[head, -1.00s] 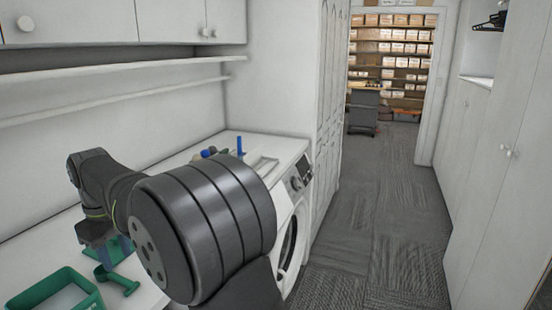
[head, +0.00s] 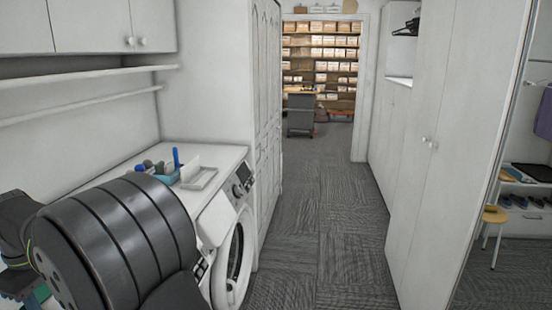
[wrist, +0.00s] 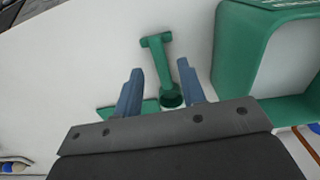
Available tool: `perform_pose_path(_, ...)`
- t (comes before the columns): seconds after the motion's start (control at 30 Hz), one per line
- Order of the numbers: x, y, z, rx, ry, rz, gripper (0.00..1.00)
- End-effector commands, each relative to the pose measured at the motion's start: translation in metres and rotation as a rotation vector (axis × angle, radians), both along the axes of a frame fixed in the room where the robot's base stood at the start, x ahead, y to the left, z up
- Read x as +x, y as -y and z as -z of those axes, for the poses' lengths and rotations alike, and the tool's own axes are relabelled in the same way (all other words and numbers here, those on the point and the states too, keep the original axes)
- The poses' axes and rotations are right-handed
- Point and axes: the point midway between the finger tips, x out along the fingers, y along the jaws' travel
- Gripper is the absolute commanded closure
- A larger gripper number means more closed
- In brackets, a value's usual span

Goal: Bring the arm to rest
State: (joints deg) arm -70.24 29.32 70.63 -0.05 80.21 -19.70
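My gripper (wrist: 160,68) shows in the wrist view with its two blue fingers apart and nothing clasped between them. A green piece with a T-shaped end (wrist: 157,62) and a round end lies or stands on the white top, seen between and beyond the fingers. Whether it touches a finger I cannot tell. In the head view my arm is folded at the lower left. The gripper end there is mostly cut off by the left edge and hidden behind my large dark joint.
A green open bin (wrist: 228,60) is right of the fingers. A white counter (head: 205,158) with a washing machine (head: 237,250) and a pale tray (head: 200,180) stands ahead of my arm. Carpeted aisle (head: 320,220) is clear. White cupboards (head: 430,150) and a stool (head: 495,215) are right.

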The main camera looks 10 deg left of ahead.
Motion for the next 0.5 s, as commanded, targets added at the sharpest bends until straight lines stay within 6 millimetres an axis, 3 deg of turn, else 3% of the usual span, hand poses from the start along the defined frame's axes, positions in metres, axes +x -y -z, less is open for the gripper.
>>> perform_pose_path(0.17, 0.000, 0.000, 0.005, -0.002, 0.000, 0.000, 0.63)
perform_pose_path(0.37, 0.000, 0.001, 0.032, -0.004, -0.001, -0.001, 0.63)
perform_pose_path(0.5, 0.000, -0.001, 0.004, 0.006, 0.003, -0.001, 0.63)
